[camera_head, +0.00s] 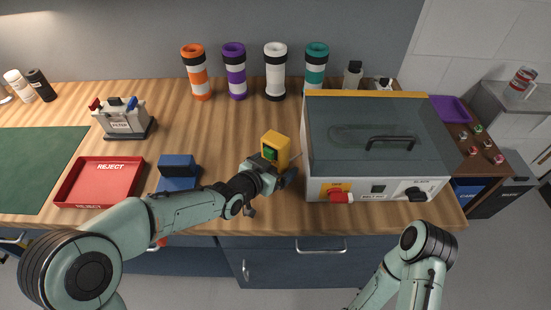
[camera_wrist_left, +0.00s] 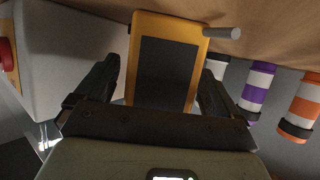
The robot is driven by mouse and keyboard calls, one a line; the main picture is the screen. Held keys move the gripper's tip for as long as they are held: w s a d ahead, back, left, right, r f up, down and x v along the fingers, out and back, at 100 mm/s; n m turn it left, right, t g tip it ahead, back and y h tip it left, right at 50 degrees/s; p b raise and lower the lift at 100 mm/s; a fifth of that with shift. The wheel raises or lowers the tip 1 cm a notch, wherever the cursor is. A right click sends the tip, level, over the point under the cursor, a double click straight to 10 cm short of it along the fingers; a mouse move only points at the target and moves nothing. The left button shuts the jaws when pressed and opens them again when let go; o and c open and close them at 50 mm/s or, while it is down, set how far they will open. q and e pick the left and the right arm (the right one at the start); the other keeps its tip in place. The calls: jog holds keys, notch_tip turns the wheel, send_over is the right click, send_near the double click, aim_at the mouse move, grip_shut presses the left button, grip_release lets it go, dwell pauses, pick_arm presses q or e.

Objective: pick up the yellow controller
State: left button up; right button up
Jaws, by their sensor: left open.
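The yellow controller (camera_head: 281,147) stands on the wooden bench in the head view, just left of the grey machine. It has a green part on its side. In the left wrist view the yellow controller (camera_wrist_left: 167,62) shows a dark panel and fills the space between the fingers. My left gripper (camera_head: 272,177) is at the controller's near side. In the left wrist view my left gripper (camera_wrist_left: 160,92) is open, with one finger on each side of the controller. Contact cannot be told. My right arm shows at the lower right, but its gripper is not visible.
The grey lidded machine (camera_head: 375,140) stands close to the right of the controller. Orange, purple, white and teal striped tubes (camera_head: 234,70) stand at the back. The middle bench is clear.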

pick_arm(q)
jog(key=c, duration=1.3)
jog(key=shift+o, duration=0.2)
jog(key=shift+r, duration=0.15)
notch_tip(320, 180, up, 18)
jog(key=p, duration=0.4)
jog(key=shift+w+r, duration=0.1)
jog(key=shift+r, duration=0.8)
pick_arm(e)
jog(key=r, duration=0.2)
jog(key=w+r, duration=0.1)
jog(key=r, duration=0.1)
jog(key=shift+w, duration=0.2)
pick_arm(q)
jog(key=shift+s, duration=0.2)
pick_arm(e)
jog(key=shift+r, duration=0.1)
pick_arm(q)
jog(key=shift+f, duration=0.15)
